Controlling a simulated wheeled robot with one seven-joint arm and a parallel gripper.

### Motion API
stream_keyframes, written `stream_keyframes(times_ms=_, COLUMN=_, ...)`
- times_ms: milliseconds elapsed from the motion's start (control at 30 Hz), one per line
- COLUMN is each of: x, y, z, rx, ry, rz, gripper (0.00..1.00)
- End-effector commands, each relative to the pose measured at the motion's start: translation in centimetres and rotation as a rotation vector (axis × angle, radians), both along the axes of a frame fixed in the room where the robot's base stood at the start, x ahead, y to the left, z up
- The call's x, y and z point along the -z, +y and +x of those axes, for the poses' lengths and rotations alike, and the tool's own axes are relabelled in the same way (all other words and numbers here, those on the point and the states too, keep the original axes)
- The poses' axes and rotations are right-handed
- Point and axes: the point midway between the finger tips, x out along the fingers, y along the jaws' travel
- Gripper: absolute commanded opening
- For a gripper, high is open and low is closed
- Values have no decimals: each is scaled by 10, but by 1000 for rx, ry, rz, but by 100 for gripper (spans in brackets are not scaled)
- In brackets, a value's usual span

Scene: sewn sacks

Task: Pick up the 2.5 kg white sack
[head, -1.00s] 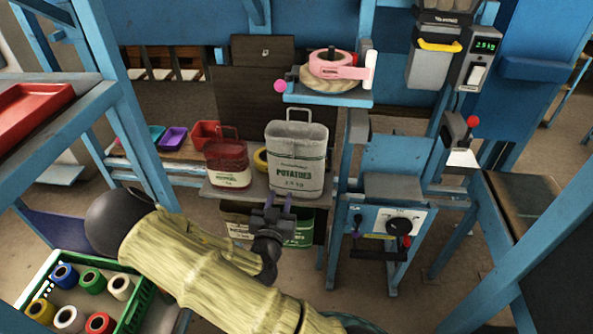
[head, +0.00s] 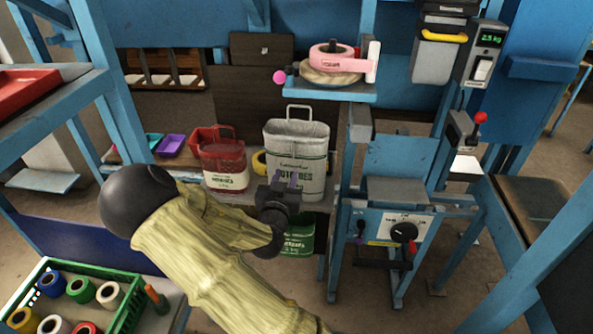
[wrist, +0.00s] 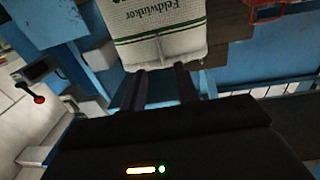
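The white sack (head: 309,140) stands upright on a low shelf, with green print on its front and a wire-like loop handle at its top. My gripper (head: 287,180) is in front of its lower part and hides some of the print. In the wrist view the white sack (wrist: 158,22) fills the top middle. My gripper's two dark fingers (wrist: 160,88) are apart and point at it, with nothing held between them. I cannot tell whether the fingertips touch the sack.
A red sack (head: 222,163) stands close to the left of the white one. A scale platform with a pink roll (head: 334,60) overhangs at the upper right. A blue machine frame (head: 400,165) stands to the right. A green crate of spools (head: 130,310) is at the lower left.

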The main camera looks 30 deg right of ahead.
Motion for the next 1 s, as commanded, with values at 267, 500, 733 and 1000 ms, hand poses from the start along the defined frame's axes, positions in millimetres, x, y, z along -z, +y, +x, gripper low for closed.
stream_keyframes(times_ms=267, x=-1, y=-22, z=29, rx=0, ry=-1, rz=-2, gripper=31)
stream_keyframes(times_ms=500, x=0, y=-22, z=29, rx=0, ry=-1, rz=-1, gripper=31)
stream_keyframes(times_ms=733, x=-3, y=-30, z=40, rx=0, ry=0, rz=-1, gripper=31)
stream_keyframes(times_ms=1000, x=-3, y=-52, z=69, rx=1, ry=-1, rz=-1, gripper=31)
